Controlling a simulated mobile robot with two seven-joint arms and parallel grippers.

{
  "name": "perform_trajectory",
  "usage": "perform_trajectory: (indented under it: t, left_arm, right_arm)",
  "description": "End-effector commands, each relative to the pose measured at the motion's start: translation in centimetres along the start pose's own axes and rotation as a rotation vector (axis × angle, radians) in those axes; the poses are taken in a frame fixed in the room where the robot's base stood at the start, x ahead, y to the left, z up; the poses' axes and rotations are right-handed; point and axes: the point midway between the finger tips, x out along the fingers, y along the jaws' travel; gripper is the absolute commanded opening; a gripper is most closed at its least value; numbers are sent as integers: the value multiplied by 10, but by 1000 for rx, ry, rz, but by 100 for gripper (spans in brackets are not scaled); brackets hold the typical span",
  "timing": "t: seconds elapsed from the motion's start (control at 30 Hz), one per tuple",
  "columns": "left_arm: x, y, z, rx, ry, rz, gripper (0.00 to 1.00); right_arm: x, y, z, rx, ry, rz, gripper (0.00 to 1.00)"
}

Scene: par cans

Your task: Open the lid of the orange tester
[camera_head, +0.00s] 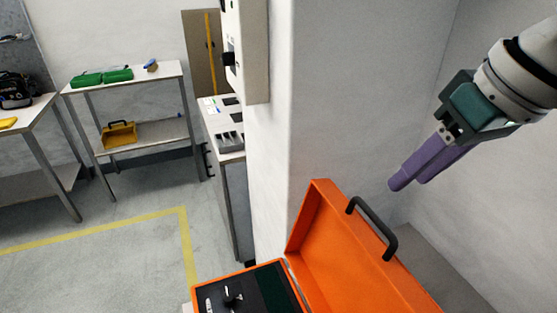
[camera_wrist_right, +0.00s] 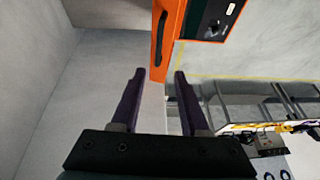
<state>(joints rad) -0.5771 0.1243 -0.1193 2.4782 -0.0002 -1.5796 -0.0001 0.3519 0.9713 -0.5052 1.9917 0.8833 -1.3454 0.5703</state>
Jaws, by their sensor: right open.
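The orange tester (camera_head: 215,283) is at the bottom of the head view, with a dark panel and a small lever on it. Its orange lid (camera_head: 335,255) stands raised, tilted back to the right, with a black handle (camera_head: 373,229) on its outer edge. My right gripper (camera_head: 405,184) with purple fingers is above and to the right of the lid, apart from it. In the right wrist view the fingers (camera_wrist_right: 157,75) are apart with nothing between them, and the orange lid (camera_wrist_right: 166,40) is beyond their tips. My left gripper is not in view.
A white wall column (camera_head: 320,100) rises just behind the tester. A counter (camera_head: 228,145) stands left of it. A shelf table (camera_head: 125,77) with green cases and a yellow bin (camera_head: 119,134) is at the back left. The floor there is clear.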

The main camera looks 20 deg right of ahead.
Motion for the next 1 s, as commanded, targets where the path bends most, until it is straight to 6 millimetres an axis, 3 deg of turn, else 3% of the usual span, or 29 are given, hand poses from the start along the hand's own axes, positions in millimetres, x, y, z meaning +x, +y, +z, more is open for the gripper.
perform_trajectory:
  t: [0.17, 0.6, 1.0]
  left_arm:
    - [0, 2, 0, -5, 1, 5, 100]
    - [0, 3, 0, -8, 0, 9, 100]
    - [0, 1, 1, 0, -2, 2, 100]
  right_arm:
    - [13, 3, -2, 17, -2, 1, 45]
    - [87, 3, -1, 13, -1, 3, 45]
    - [99, 3, -1, 9, 1, 3, 45]
